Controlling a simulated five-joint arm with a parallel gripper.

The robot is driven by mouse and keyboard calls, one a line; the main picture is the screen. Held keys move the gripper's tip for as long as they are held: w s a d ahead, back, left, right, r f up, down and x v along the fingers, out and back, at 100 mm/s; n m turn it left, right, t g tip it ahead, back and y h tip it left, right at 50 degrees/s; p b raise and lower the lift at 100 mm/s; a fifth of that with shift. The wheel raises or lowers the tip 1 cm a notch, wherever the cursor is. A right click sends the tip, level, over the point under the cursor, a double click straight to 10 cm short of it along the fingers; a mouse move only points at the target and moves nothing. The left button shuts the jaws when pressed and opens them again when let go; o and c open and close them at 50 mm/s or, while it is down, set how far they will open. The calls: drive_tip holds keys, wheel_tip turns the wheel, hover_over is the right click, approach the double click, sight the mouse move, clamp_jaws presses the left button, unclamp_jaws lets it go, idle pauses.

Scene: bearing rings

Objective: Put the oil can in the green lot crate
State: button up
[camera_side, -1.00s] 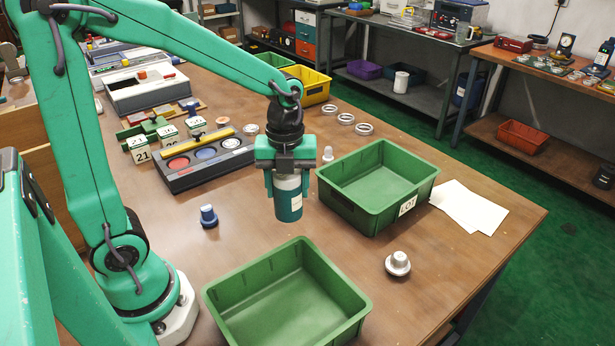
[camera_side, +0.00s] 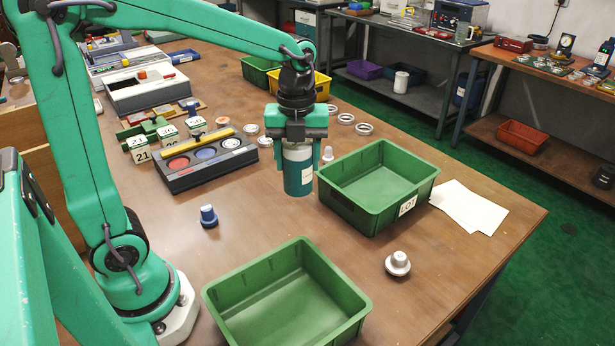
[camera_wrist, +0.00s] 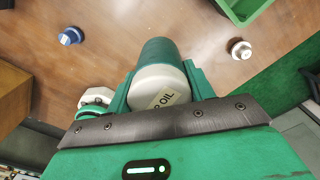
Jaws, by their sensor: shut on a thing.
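The oil can (camera_side: 298,173) is a teal and white cylinder with a label. My gripper (camera_side: 297,150) is shut on it and holds it upright, left of the green lot crate. In the wrist view the can (camera_wrist: 159,84) sits between the fingers, its "OIL" label partly showing. The green lot crate (camera_side: 357,214) has a white "LOT" label on its front and looks empty. Its corner also shows at the top right of the wrist view (camera_wrist: 243,14). I cannot tell exactly how high the can is above the table.
A second, unlabelled green crate (camera_side: 287,333) stands at the front, empty. A grey tray with coloured discs (camera_side: 208,165) lies left of my gripper. White papers (camera_side: 468,208) lie right of the lot crate.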

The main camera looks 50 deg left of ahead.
drive_tip(key=shift+w+m, duration=0.8)
drive_tip(key=shift+w, duration=8.95)
wheel_tip(320, 180, down, 7)
drive_tip(key=shift+r, duration=0.15)
drive_tip(key=shift+f, duration=4)
drive_tip(key=shift+f, duration=0.2)
drive_tip(key=o, duration=1.1)
drive_tip(key=shift+o, duration=0.2)
drive_tip(key=shift+r, duration=0.15)
